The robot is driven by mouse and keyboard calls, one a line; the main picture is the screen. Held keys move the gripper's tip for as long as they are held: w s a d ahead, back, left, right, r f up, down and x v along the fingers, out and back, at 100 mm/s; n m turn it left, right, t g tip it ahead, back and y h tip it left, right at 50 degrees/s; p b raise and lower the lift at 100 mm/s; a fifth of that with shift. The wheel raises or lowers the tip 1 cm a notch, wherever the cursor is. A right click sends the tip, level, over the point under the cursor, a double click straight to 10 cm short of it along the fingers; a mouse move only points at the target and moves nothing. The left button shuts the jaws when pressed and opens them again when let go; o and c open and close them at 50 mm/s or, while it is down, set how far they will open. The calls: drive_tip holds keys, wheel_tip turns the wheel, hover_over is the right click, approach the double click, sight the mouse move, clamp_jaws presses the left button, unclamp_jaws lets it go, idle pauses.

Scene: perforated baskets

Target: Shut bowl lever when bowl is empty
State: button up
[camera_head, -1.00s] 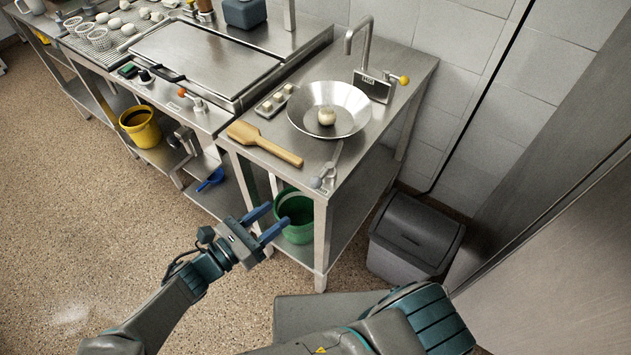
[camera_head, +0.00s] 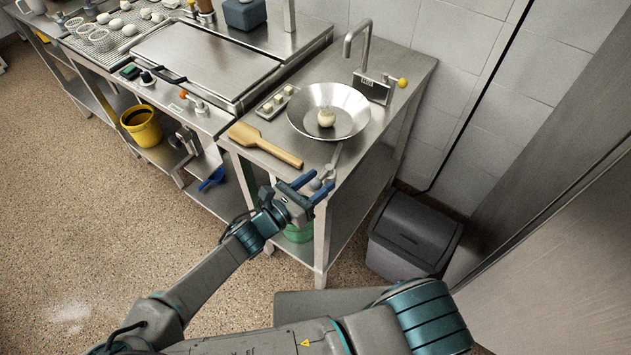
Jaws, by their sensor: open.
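A wide steel bowl (camera_head: 351,101) is set on the steel counter. It holds one round whitish lump (camera_head: 326,118), so it is not empty. A thin grey lever (camera_head: 336,156) runs from the bowl's front toward the counter's front edge; its lower end is partly hidden by my gripper. My gripper (camera_head: 322,181) has two blue fingers, apart and empty. They overlap the lever's end in the picture; I cannot tell whether they touch it.
A wooden paddle (camera_head: 264,144) lies left of the lever. A small tray (camera_head: 277,102) of pale pieces sits left of the bowl. A steel tap (camera_head: 357,42) with a yellow-knobbed handle (camera_head: 402,82) stands behind. A green bucket (camera_head: 298,233) is under the counter, a grey bin (camera_head: 412,236) at right.

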sight(323, 172)
clamp_jaws()
drive_tip(key=shift+w+m+g+h, duration=0.1)
drive_tip(key=shift+m+g+h, duration=0.2)
drive_tip(key=shift+g, duration=0.1)
drive_tip(key=m+g+h, duration=0.1)
drive_tip(key=g, duration=0.1)
drive_tip(key=w+a+m+g+h, duration=0.1)
drive_tip(key=m+g, duration=0.1)
drive_tip(key=shift+w+a, duration=0.1)
drive_tip(key=shift+w, duration=0.1)
drive_tip(key=m+g, duration=0.1)
drive_tip(key=g, duration=0.1)
drive_tip(key=w+m+g+h, duration=0.1)
drive_tip(key=g, duration=0.1)
drive_tip(key=m+g, duration=0.1)
drive_tip(key=shift+w+a+m+g+h+b, duration=0.3)
drive_tip(key=shift+a+m+g+h+b, duration=0.05)
drive_tip(key=shift+m+g+h, duration=0.05)
drive_tip(key=shift+w+a+m+g+b, duration=0.1)
drive_tip(key=shift+w+m+g+b, duration=0.2)
drive_tip(key=shift+m+g, duration=0.6)
drive_tip(key=shift+g, duration=0.5)
